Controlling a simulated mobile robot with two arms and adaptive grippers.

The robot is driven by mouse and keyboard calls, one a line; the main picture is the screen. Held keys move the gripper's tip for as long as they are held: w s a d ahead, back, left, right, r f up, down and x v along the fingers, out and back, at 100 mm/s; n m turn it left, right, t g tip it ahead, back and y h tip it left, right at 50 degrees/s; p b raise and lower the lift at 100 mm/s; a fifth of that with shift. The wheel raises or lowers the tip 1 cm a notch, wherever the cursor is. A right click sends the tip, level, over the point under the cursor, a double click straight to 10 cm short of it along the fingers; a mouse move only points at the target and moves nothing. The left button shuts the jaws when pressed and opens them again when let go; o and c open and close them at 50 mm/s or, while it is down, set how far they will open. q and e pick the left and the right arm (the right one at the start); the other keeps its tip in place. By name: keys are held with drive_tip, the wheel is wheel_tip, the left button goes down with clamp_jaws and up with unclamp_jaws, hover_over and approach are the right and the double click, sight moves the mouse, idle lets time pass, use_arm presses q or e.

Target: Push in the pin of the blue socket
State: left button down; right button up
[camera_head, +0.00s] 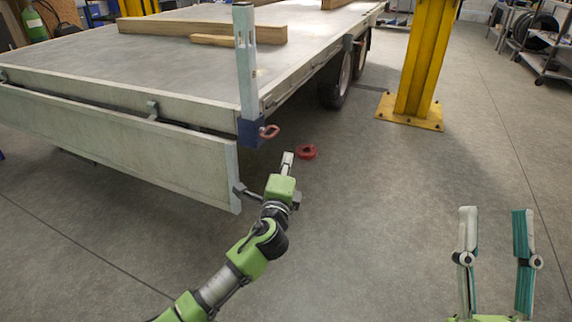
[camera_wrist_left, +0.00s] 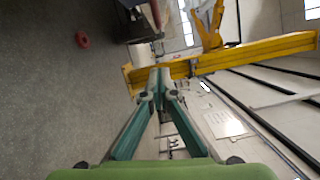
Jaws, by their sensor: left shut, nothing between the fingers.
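The blue socket (camera_head: 250,132) sits at the trailer's near corner, around the foot of an upright grey post (camera_head: 245,60). My right gripper (camera_head: 495,212) is open and empty at the lower right.
The trailer bed (camera_head: 150,60) carries wooden beams (camera_head: 205,28). Its tailboard (camera_head: 120,125) hangs down at the near end. A red ring-shaped object (camera_head: 307,152) lies on the floor. A yellow column (camera_head: 420,60) stands behind. The floor at right is clear.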

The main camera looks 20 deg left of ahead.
use_arm(q)
drive_tip(key=shift+v, duration=1.25)
use_arm(e)
drive_tip(key=shift+w+a+f+g+h, duration=0.1)
drive_tip(key=shift+w+f+g+h, duration=0.3)
drive_tip(key=shift+w+f+g, duration=0.5)
use_arm(q)
drive_tip(key=shift+d, duration=0.1)
use_arm(e)
drive_tip(key=shift+w+f, duration=0.1)
drive_tip(key=shift+f, duration=0.15)
